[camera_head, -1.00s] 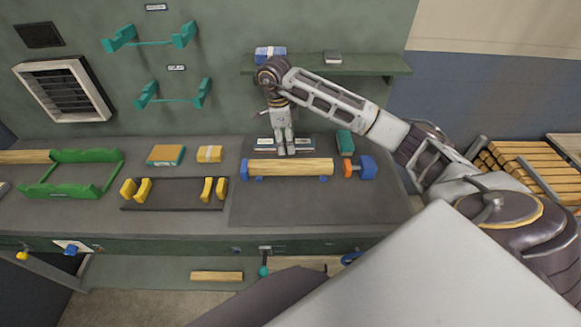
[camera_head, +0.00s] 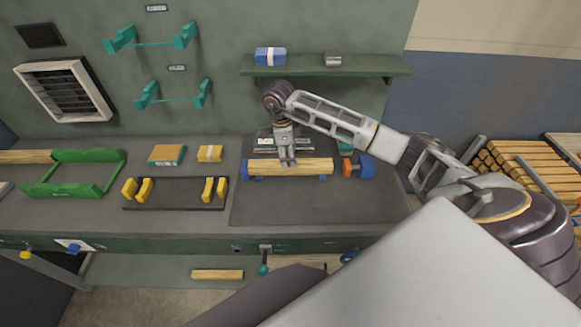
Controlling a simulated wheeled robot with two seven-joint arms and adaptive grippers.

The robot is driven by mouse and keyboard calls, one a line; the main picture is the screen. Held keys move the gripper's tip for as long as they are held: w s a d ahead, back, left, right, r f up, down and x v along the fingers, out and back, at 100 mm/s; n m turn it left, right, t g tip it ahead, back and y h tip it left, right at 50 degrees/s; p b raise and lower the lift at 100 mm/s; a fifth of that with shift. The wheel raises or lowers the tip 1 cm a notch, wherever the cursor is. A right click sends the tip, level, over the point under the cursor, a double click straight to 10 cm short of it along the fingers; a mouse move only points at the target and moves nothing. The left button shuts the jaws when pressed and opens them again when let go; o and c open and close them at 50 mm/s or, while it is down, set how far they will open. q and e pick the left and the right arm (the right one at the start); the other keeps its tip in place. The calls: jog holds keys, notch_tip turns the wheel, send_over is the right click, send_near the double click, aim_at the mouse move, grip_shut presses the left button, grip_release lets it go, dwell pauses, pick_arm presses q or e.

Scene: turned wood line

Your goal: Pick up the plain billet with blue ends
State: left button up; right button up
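The plain billet with blue ends (camera_head: 312,167) lies level along the dark mat on the bench. Blue shows at its left end and in small patches under its lower side. My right gripper (camera_head: 288,162) points down at the middle of the billet, its fingers overlapping the billet's upper side. The fingers are too small and too close to the wood to tell whether they are closed on it. My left gripper is not in view.
An orange and blue dumbbell-shaped piece (camera_head: 358,168) lies just right of the billet. A dark rack with yellow cradles (camera_head: 175,194) stands to the left, beyond it a green frame (camera_head: 75,188). A shelf (camera_head: 370,66) overhangs behind. The mat's front is clear.

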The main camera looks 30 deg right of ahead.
jog(key=shift+s+d+f+p, duration=0.15)
jog(key=shift+f+p, duration=0.35)
jog(key=shift+f, duration=0.5)
jog(key=shift+s+d+f+p, duration=0.15)
jog(key=shift+f+p, duration=0.25)
jog(key=shift+f, duration=1.2)
jog(key=c, duration=1.4)
jog(key=shift+r, duration=0.1)
jog(key=shift+r+b, duration=1)
jog(key=shift+r, duration=3.95)
jog(key=shift+w+r, duration=0.2)
